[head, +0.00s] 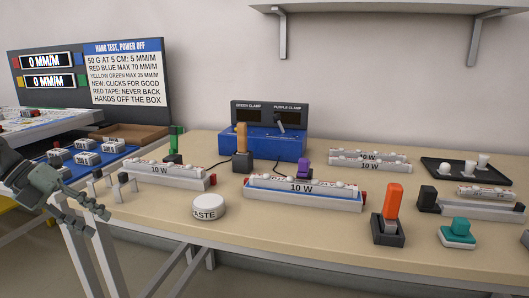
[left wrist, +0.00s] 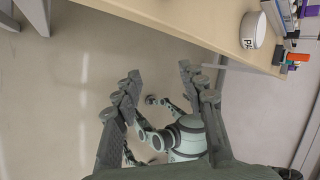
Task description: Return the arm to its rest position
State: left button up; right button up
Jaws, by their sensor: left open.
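My left gripper (head: 98,221) is at the left edge of the head view, in front of the workbench's (head: 290,249) left end. Its two fingers point right and down, spread apart with nothing between them. In the left wrist view the open fingers (left wrist: 157,76) show the pale floor between them, with parts of my own body below. The bench edge (left wrist: 185,22) runs across the top of that view, clear of the fingertips. My right gripper is in neither view.
Near the gripper are small grey posts (head: 117,193) and a long 10 W strip block (head: 165,178). A white paste tub (head: 208,207) stands near the front edge. A blue clamp box (head: 270,143) stands behind. A shelf (head: 385,9) hangs above. Open floor lies before the bench.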

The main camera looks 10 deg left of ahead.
pick_arm(q)
jog(key=s+a+f+n+t+y, duration=0.1)
jog(key=a+f+n+t+y, duration=0.3)
jog(key=f+n, duration=0.5)
jog(key=a+f+n+t+y, duration=0.2)
jog(key=a+f+n+t, duration=0.35)
jog(key=f, duration=0.75)
jog(key=s+d+f+n+g+y, duration=0.2)
jog(key=s+f+n, duration=0.25)
jog(key=f, duration=0.35)
jog(key=s+d+f+n+g+y, duration=0.25)
jog(key=s+f+n, duration=0.2)
jog(key=f, duration=0.45)
jog(key=s+d+f+n+g, duration=0.2)
jog(key=s+d+f, duration=0.2)
jog(key=d, duration=0.4)
jog(key=s+d+f+n+g+h, duration=0.1)
jog(key=s+d+f+g, duration=0.1)
jog(key=s+d+f, duration=0.3)
jog(key=s+d+f+n+g+h, duration=0.1)
jog(key=s+d+f, duration=0.4)
jog(key=d, duration=0.7)
jog(key=shift+s+d+f+n+g, duration=0.2)
jog(key=shift+s+n+g, duration=0.35)
jog(key=shift+n+g, duration=0.35)
